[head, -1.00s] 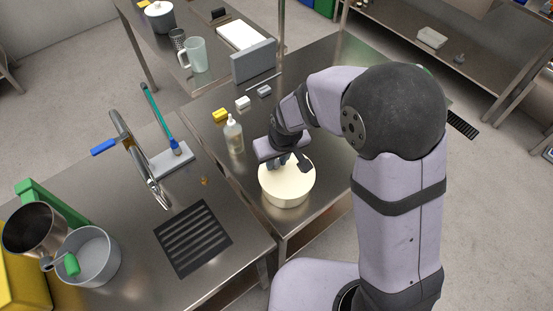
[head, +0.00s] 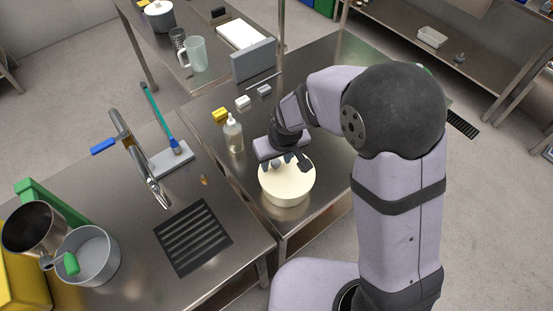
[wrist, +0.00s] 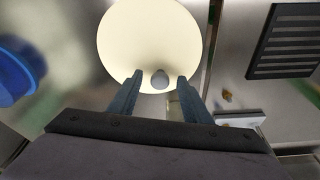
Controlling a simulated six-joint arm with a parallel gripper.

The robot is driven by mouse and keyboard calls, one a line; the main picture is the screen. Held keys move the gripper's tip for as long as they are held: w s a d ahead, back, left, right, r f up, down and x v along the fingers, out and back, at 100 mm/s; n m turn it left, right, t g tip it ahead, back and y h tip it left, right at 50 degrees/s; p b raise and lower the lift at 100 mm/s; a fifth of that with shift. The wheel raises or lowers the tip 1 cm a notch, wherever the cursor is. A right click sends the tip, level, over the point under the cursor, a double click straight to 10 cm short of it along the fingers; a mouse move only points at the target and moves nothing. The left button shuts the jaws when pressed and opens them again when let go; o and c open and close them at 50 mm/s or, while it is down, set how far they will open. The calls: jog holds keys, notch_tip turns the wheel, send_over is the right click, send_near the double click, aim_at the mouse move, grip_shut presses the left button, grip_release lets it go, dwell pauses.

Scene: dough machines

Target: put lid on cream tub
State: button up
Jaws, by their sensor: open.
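A round cream tub (head: 287,198) stands upright on the metal table. A cream lid (head: 295,178) appears to cover its top; I cannot tell whether it is fully seated. The lid fills the upper middle of the wrist view (wrist: 150,35). Its grey knob (head: 276,163) also shows in the wrist view (wrist: 160,82), with the fingers on either side. My gripper (wrist: 159,77) is open, with a visible gap between each finger and the knob. In the head view my gripper (head: 287,160) is over the lid's far side.
A clear squeeze bottle (head: 233,135) stands behind and left of the tub. Yellow (head: 220,115) and white (head: 243,102) blocks lie farther back. A dark drain grate (head: 193,237) and a tap (head: 140,160) are on the left counter. The table right of the tub is partly hidden by my arm.

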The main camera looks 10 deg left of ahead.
jog(key=shift+r, duration=0.1)
jog(key=b+v, duration=0.1)
jog(key=v, duration=0.6)
jog(key=shift+b, duration=0.4)
jog(key=shift+s+d, duration=0.1)
jog(key=shift+d, duration=0.05)
dwell(0.6)
jog(key=shift+g+h, duration=0.5)
jog(key=shift+g, duration=0.3)
jog(key=s+d+f, duration=0.2)
jog(key=s, duration=0.1)
jog(key=s+d+f, duration=0.1)
jog(key=s, duration=0.1)
jog(key=shift+f, duration=0.2)
jog(key=s+d+m, duration=0.3)
jog(key=s+d, duration=0.1)
jog(key=d, duration=0.4)
jog(key=s+d+m, duration=0.3)
jog(key=s+d, duration=0.1)
jog(key=d, duration=0.5)
jog(key=shift+f+g, duration=0.2)
jog(key=shift+g, duration=0.2)
jog(key=shift+s, duration=0.1)
